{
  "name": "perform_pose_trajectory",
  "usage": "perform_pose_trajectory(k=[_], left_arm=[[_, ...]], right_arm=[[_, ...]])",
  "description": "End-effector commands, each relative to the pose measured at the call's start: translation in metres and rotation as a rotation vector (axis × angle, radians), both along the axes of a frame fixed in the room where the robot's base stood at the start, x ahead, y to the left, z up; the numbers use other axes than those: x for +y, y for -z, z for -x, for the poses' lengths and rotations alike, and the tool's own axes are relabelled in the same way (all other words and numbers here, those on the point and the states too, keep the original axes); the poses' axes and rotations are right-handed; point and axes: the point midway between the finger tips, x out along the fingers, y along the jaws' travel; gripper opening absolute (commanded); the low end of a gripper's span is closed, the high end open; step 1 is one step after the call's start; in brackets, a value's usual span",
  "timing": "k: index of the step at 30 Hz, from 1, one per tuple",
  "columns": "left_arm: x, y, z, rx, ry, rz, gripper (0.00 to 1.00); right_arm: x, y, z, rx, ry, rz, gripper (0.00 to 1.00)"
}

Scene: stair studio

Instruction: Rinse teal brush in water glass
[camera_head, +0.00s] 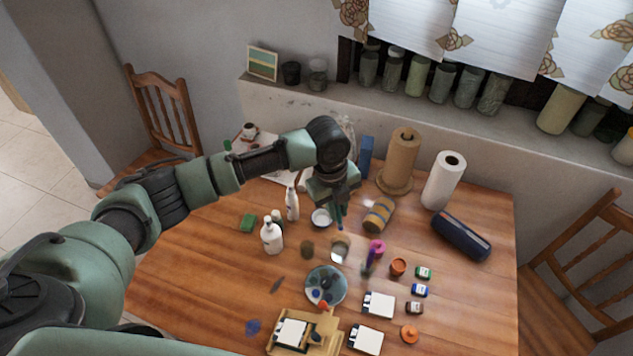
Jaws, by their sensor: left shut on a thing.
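My left gripper (337,202) hangs over the middle of the table, pointing down. It is shut on a thin dark teal brush (340,222), mostly hidden by the fingers. The brush's lower end shows just above the water glass (339,250), a small clear glass on the table. Whether the tip is inside the rim or still above it I cannot tell. My right gripper is not in view.
A round palette (326,286) lies in front of the glass. The table's left front is mostly clear.

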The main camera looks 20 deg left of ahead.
Motion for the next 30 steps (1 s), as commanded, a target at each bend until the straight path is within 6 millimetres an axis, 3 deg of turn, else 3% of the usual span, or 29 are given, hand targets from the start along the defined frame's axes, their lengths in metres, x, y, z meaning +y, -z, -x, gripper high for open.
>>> perform_pose_trajectory(k=[2,8,23,30], left_arm=[[-0.006,0.002,0.002,-0.002,0.004,0.005,0.0],[-0.007,0.013,0.001,-0.005,0.005,0.007,0.0],[-0.006,0.06,0.001,-0.006,0.005,0.006,0.0],[-0.007,0.081,0.001,-0.006,0.005,0.006,0.0]], right_arm=[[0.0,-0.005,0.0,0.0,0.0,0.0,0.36],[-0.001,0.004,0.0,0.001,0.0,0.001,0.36],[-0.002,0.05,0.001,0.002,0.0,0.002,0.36],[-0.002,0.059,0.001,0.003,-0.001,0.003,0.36]])
